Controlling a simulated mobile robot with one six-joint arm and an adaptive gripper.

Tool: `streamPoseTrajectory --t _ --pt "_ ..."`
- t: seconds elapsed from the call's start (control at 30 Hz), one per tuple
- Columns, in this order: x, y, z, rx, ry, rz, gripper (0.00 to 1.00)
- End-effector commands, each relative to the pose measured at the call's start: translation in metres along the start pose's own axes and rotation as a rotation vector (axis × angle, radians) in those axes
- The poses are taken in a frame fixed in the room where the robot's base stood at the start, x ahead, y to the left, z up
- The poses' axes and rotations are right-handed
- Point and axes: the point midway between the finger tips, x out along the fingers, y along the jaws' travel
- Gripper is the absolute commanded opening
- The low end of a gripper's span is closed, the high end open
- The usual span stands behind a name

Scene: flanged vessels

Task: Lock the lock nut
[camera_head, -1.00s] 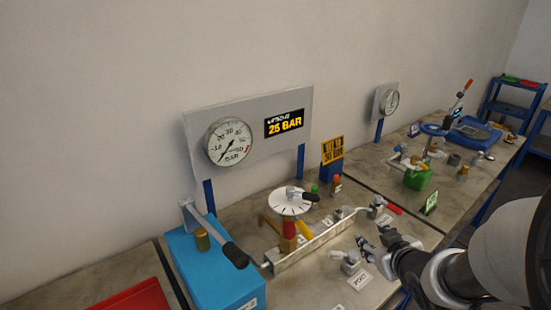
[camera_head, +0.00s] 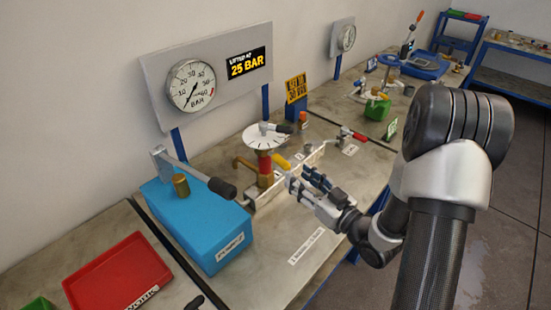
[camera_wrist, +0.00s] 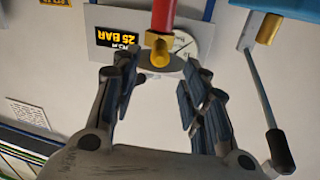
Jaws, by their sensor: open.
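The red valve (camera_head: 265,163) stands under a round white dial (camera_head: 264,135) on the bench. A yellow handle (camera_head: 281,160) sticks out from it toward my gripper. In the wrist view, upside down, the handle (camera_wrist: 160,56) shows end-on, on a brass collar (camera_wrist: 150,38) between the red body (camera_wrist: 163,14) and the dial (camera_wrist: 184,44). I take this collar with its handle to be the lock nut. My gripper (camera_head: 303,179) is open and empty, just right of the valve. In the wrist view the handle end lies between the fingertips (camera_wrist: 158,68); contact is not visible.
A blue pump box (camera_head: 200,222) with a black-gripped lever (camera_head: 221,187) stands left of the valve. A pressure gauge (camera_head: 191,86) and a 25 BAR sign (camera_head: 248,63) are on the board behind. A red tray (camera_head: 117,272) lies at the lower left.

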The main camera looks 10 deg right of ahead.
Motion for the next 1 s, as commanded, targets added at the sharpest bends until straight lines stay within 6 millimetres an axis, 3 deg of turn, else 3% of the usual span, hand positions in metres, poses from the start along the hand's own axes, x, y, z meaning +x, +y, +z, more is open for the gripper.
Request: streamPoseTrajectory --t 0.3,0.5,0.7,1.0 --pt "0.071 -0.001 0.001 -0.003 0.0 -0.004 0.41" --pt "0.1 0.0 0.001 -0.002 -0.001 -0.001 0.41" --pt "0.112 0.0 0.001 0.0 -0.002 0.001 0.41" --pt "0.113 0.001 0.001 0.0 -0.002 0.001 0.38"
